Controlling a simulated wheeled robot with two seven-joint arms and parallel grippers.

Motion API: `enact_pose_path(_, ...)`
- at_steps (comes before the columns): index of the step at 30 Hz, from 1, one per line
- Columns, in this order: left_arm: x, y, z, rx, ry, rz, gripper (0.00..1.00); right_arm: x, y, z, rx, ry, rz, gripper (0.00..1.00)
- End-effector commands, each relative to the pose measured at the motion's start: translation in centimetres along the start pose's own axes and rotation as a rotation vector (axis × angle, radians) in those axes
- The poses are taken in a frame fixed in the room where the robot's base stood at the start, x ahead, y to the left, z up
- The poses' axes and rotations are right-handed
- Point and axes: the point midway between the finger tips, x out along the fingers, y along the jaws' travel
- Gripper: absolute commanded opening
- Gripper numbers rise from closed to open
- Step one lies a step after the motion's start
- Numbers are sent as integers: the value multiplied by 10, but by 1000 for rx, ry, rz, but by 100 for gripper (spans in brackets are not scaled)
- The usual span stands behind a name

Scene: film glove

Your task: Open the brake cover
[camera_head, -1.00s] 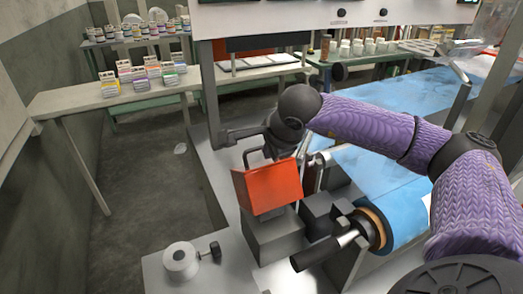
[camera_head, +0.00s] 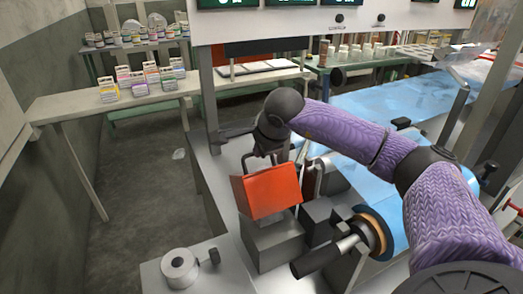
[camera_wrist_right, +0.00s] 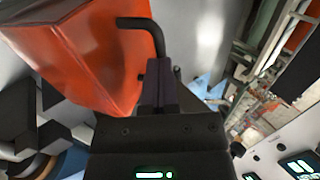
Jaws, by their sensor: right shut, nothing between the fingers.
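The orange-red brake cover (camera_head: 268,192) is a box-shaped piece above a grey block, in the middle of the head view. It fills the upper left of the right wrist view (camera_wrist_right: 85,55). A thin dark bent rod (camera_head: 246,160) stands at the cover's upper left edge; a bent rod also crosses beside the fingers in the wrist view (camera_wrist_right: 138,22). My right gripper (camera_head: 266,156) points down just behind the cover's top edge. Its fingers (camera_wrist_right: 160,85) are shut and empty, close beside the cover; whether they touch it I cannot tell. My left gripper is out of view.
A grey machine block (camera_head: 272,242) is below the cover. A round metal knob (camera_head: 180,266) sits front left. A bench with small boxes (camera_head: 65,104) stands back left.

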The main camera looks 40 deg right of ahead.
Motion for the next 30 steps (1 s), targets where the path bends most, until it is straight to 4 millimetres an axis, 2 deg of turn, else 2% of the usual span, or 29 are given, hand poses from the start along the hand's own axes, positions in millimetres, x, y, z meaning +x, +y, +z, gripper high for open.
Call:
enact_pose_path(10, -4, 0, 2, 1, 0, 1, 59, 8, -12, 0, 2, 0, 0, 0)
enact_pose_path(17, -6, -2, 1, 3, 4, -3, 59, 27, -28, 1, 2, -1, 0, 0)
enact_pose_path(22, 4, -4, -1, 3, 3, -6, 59, 51, -43, 4, 2, -1, 0, 0)
enact_pose_path(30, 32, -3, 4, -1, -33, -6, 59, 87, -66, 12, 0, 0, 2, 0)
